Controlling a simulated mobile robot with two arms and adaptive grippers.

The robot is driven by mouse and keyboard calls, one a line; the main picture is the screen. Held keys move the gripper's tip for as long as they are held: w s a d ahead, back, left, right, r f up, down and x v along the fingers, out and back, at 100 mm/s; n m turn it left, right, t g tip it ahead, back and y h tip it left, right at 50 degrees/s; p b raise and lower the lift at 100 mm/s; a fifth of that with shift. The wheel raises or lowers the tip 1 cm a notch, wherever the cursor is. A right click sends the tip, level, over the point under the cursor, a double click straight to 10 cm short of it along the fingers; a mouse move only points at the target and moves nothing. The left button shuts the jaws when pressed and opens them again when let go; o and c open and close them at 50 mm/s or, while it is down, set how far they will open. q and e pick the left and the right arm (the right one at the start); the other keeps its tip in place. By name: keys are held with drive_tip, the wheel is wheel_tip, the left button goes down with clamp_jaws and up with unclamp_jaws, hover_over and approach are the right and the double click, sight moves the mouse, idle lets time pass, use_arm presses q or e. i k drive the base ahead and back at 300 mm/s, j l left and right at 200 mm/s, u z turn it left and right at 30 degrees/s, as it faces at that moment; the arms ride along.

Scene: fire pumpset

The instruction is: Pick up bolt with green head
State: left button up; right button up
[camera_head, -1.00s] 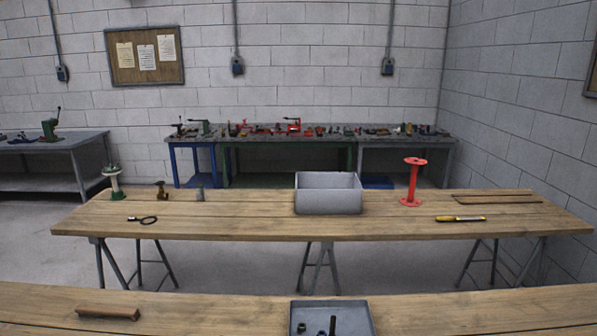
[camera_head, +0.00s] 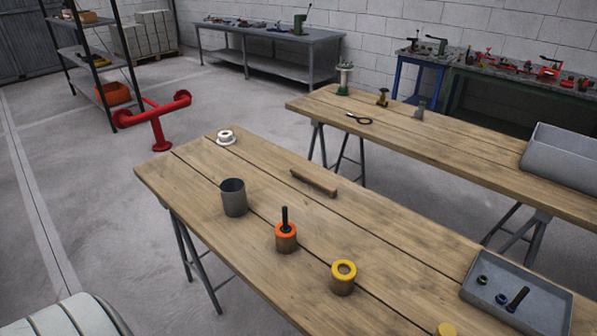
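No bolt with a clearly green head can be made out. A grey tray (camera_head: 548,311) on the near wooden table holds a black bolt (camera_head: 518,298) and two small ring-like pieces. One ring-like piece (camera_head: 482,280) looks dark, perhaps greenish. The other piece (camera_head: 502,298) is bluish. Another black bolt (camera_head: 285,217) stands upright in a brown cylinder with an orange rim (camera_head: 286,240). Neither of my grippers is in view.
The near table (camera_head: 225,165) also bears a grey cup (camera_head: 233,198), a white ring (camera_head: 226,138), a wooden stick (camera_head: 313,183) and a yellow-rimmed cylinder (camera_head: 343,279). A far table (camera_head: 440,145) holds a grey bin (camera_head: 565,158). A red pipe stand (camera_head: 157,125) is on the floor.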

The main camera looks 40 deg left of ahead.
sight(285, 229)
drive_tip(key=u, duration=1.2)
